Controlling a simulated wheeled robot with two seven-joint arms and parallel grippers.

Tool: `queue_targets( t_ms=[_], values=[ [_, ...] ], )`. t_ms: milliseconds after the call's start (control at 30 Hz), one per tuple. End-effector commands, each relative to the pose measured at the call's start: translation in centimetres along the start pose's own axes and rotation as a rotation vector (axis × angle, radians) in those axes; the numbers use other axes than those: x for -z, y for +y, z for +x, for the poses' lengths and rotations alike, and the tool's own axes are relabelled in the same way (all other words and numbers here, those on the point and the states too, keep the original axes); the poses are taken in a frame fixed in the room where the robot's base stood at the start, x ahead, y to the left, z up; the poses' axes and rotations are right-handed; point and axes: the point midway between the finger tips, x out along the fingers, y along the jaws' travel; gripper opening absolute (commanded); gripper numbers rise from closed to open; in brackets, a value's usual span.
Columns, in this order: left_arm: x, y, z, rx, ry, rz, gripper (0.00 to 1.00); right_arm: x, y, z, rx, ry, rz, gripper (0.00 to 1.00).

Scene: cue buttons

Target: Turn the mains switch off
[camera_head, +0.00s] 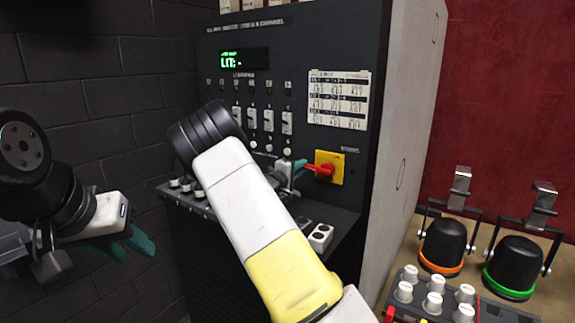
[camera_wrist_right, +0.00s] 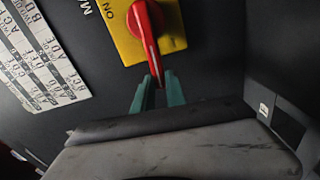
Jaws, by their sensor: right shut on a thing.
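The mains switch is a yellow plate (camera_head: 336,160) with a red rotary handle (camera_head: 319,169) on the right side of the dark panel. In the right wrist view the yellow plate (camera_wrist_right: 172,22) carries the word ON beside the red handle (camera_wrist_right: 147,30). The handle points to the left of the panel in the head view, away from the ON mark. My right gripper (camera_wrist_right: 158,90) is shut on the handle's free end, one teal finger on each side. My left gripper (camera_head: 127,246) hangs at the left, its teal fingers apart and empty, away from the panel.
The dark cabinet (camera_head: 285,60) has a green-lit display (camera_head: 244,59), slide switches, a label card (camera_head: 339,98) and a ledge with knobs. My right forearm hides part of it. At right, a table holds two black domes, orange-ringed (camera_head: 444,243) and green-ringed (camera_head: 514,265), and a knob box (camera_head: 433,292).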

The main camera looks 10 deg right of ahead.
Motion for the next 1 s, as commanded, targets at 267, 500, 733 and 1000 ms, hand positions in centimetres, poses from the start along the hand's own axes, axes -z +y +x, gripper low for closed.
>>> queue_targets(
  t_ms=[267,500,733,1000],
  values=[
    [0.00,0.00,0.00,0.000,0.000,0.000,0.36,0.10,-0.70,-0.08,0.002,0.002,-0.076,0.00],
    [0.00,0.00,0.00,0.000,0.000,0.000,0.36,0.08,-0.83,-0.09,0.002,0.003,-0.092,0.00],
    [0.00,0.00,0.00,0.000,0.000,0.000,0.36,0.08,-0.86,-0.09,0.003,0.003,-0.092,0.00],
    [0.00,0.00,0.00,0.000,0.000,0.000,0.36,0.02,-0.80,-0.05,0.001,0.002,-0.090,0.38]
  ],
)
